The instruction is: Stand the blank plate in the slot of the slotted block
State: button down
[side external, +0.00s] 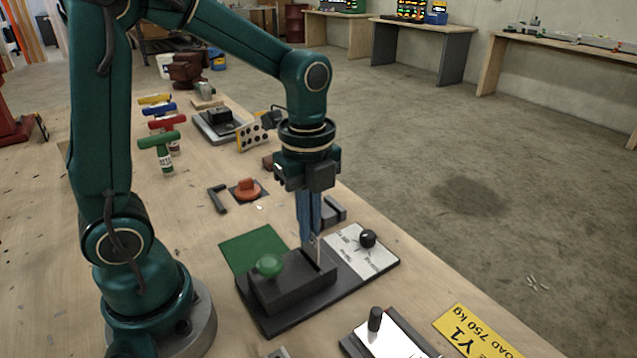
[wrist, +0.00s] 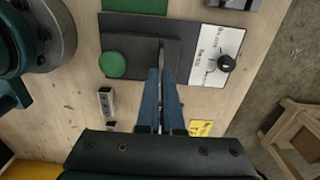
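The slotted block (side external: 292,291) is dark, with a green round knob on its left part. It sits on a dark base and also shows in the wrist view (wrist: 136,42). My gripper (side external: 311,240) points straight down over the block's right end. Its blue fingers are close together in the wrist view (wrist: 163,73). They appear shut on the blank plate (side external: 318,250), a thin grey strip seen nearly edge-on. The plate is lined up with the slot near the block's right end. Fingers and plate hide much of the slot, so I cannot tell how deep the plate sits.
A white panel with a black knob (side external: 367,239) is right of the block. A green mat (side external: 250,249) lies behind it. A silver plate with a black peg (side external: 388,338) and a yellow sign (side external: 472,333) are in front. T-handled tools (side external: 160,140) stand farther back.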

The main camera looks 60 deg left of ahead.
aim_at(310, 256)
jog(key=shift+f, duration=2.2)
jog(key=c, duration=1)
grip_release()
jog(key=shift+r, duration=2.6)
